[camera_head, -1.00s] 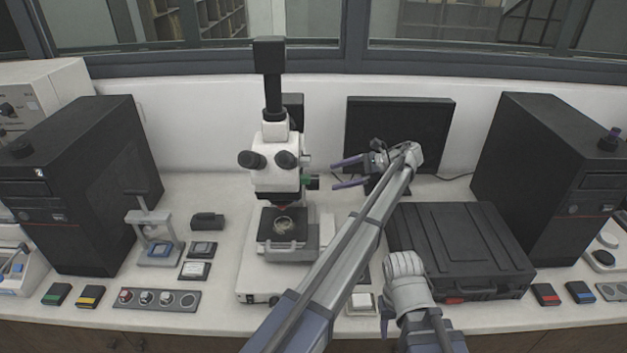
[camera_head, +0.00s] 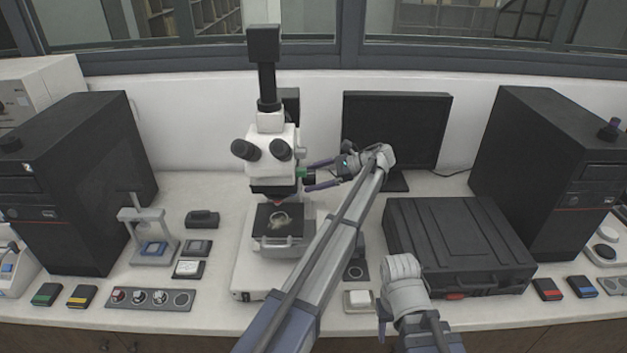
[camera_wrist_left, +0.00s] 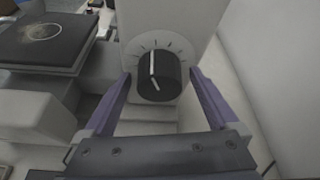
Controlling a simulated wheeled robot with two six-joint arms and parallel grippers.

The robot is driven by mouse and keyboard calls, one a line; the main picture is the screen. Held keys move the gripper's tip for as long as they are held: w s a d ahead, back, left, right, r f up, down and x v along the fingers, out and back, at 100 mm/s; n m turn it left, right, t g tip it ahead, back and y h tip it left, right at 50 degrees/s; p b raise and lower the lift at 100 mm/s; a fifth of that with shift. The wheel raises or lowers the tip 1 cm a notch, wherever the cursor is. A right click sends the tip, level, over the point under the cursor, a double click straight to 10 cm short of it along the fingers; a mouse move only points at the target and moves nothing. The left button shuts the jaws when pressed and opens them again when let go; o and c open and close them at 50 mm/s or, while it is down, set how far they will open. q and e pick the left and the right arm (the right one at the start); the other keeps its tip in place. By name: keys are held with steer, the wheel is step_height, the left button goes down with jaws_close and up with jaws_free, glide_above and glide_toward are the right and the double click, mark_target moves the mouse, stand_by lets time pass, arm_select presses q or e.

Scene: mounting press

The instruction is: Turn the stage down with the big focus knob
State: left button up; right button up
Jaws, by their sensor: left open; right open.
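The microscope (camera_head: 268,145) stands at the middle of the bench, with a black stage plate (camera_head: 262,235) bearing a round pale sample (camera_head: 279,220). In the left wrist view the stage (camera_wrist_left: 40,50) is at upper left. The big focus knob (camera_wrist_left: 157,80) is black with a white pointer line pointing about up, before a dial of tick marks. My left gripper (camera_head: 307,176) is open at the microscope's right side, one purple finger on each side of the knob. Small gaps show; contact is not visible. My right gripper is low at right; only one purple finger (camera_head: 383,318) shows.
A black case (camera_head: 455,240) lies right of the arms, with a dark monitor (camera_head: 397,130) behind. Left of the microscope are a small stand (camera_head: 150,225), small slabs and a strip of knobs (camera_head: 150,299). Black towers (camera_head: 75,180) flank the bench.

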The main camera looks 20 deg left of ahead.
arm_select(q)
steer(key=shift+c, duration=0.4)
steer(key=c, duration=1.3)
steer(key=n, duration=0.1)
steer(key=n+t+b, duration=0.1)
steer(key=shift+s+f+n+t+y, duration=0.1)
steer(key=shift+s+n+t+y, duration=0.05)
steer(key=shift+n+t+y, duration=0.2)
steer(key=n+t+y+b, duration=0.1)
steer(key=n+b, duration=0.1)
steer(key=shift+f+n, duration=0.1)
steer(key=shift+n, duration=0.25)
steer(key=n+y+b, duration=0.1)
steer(key=n, duration=0.1)
steer(key=n+t+b, duration=0.1)
steer(key=n+b, duration=0.1)
steer(key=shift+t+y, duration=0.25)
steer(key=shift+y, duration=0.1)
steer(key=shift+n+y+b, duration=0.6)
steer(key=shift+n+b, duration=0.65)
steer(key=shift+n, duration=0.15)
steer(key=shift+n+t, duration=0.3)
